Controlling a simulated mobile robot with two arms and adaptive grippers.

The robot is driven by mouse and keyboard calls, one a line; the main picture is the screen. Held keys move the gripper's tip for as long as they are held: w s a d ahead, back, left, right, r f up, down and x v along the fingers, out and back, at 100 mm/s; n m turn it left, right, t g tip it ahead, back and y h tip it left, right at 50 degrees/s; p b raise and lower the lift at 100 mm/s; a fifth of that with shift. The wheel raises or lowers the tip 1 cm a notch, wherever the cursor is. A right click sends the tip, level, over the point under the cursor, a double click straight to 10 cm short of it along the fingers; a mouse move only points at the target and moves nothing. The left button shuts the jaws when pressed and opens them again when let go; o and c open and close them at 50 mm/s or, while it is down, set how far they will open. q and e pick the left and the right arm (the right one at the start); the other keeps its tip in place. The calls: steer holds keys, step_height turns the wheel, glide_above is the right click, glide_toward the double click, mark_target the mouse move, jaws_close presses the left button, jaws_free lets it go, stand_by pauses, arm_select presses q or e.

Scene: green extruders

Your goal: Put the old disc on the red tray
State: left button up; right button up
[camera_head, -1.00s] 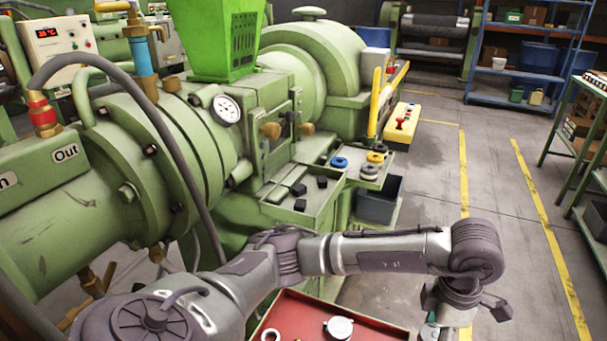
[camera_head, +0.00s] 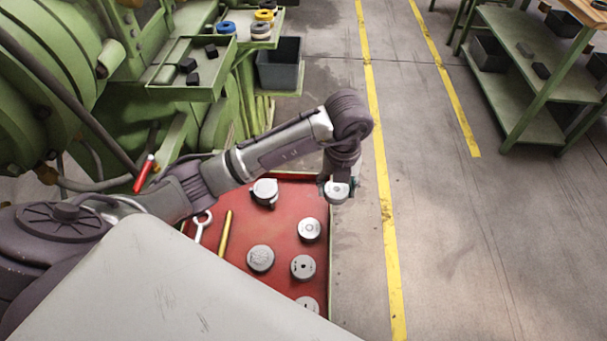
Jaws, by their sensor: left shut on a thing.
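My left gripper (camera_head: 338,187) points down at the far right edge of the red tray (camera_head: 285,214). It is shut on a round grey metal disc, the old disc (camera_head: 337,192), which appears at or just past the tray's right rim. Its height above the rim is hard to tell. The tray bears several similar grey discs, among them one at the back (camera_head: 264,191), one at the right (camera_head: 310,229) and one in the middle (camera_head: 260,259). My right gripper is not in view.
A wrench (camera_head: 201,224) and a yellow rod (camera_head: 225,233) lie in the tray's left part. A pale panel hides the tray's near left side. Green machinery (camera_head: 110,55), a parts shelf (camera_head: 215,85) and a grey bin (camera_head: 279,66) stand behind. Open floor lies right.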

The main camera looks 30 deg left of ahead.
arm_select(q)
glide_above(310, 197)
step_height(310, 197, down, 5)
steer(key=shift+r, duration=0.15)
steer(key=shift+w+f, duration=0.1)
steer(key=shift+f, duration=1.8)
steer(key=shift+f, duration=0.15)
steer(key=o, duration=1.2)
steer(key=shift+o, duration=0.2)
step_height(310, 197, up, 12)
